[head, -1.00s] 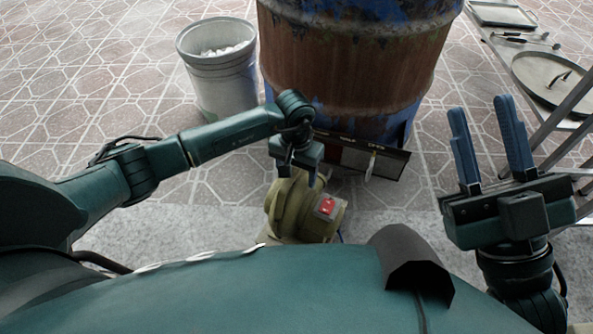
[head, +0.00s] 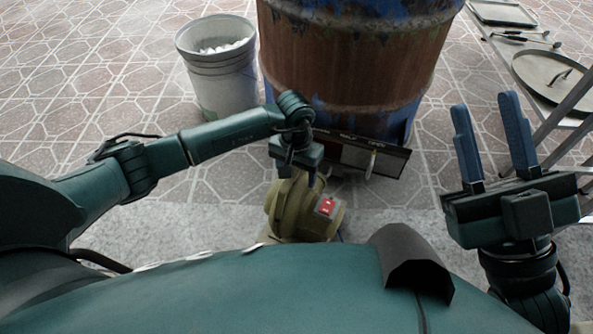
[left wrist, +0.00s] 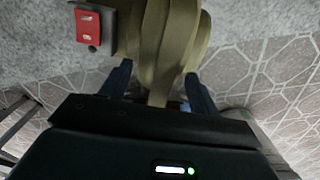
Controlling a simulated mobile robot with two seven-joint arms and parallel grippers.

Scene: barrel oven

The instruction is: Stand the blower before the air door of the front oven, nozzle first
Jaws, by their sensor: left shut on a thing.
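The olive-green blower (head: 290,212) with a red switch plate stands on the grey paving in front of the barrel oven (head: 355,60). My left gripper (head: 297,176) is above the blower and shut on its top part. In the left wrist view the blower (left wrist: 165,40) runs between the two blue fingers (left wrist: 158,85). The oven's air door area (head: 372,157) is a low panel with a dark frame at the barrel's foot, just beyond the blower. The blower's nozzle is hidden. My right gripper (head: 492,140) is open and empty at the right, fingers pointing up.
A white bucket (head: 218,75) with pale contents stands left of the barrel. A metal table (head: 500,45) at the right holds a round lid (head: 553,80), tools and a tray. Tiled floor is free left of the blower.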

